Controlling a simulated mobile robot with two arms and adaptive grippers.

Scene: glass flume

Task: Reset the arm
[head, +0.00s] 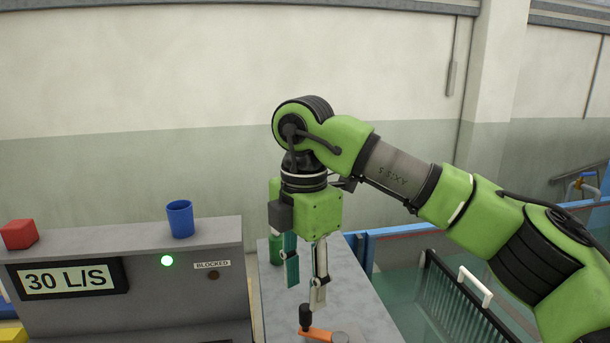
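My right arm comes in from the right, and its gripper (305,294) hangs pointing down over the grey bench top (350,290). Its two fingers are apart with nothing between them. Just below the fingertips is an orange lever (318,334) with a black knob (305,317); the knob looks apart from the fingers. The lower part of the lever is cut off by the picture's edge. My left gripper is not in view.
A green object (276,249) is partly hidden behind the gripper. A black rack (455,300) stands right.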

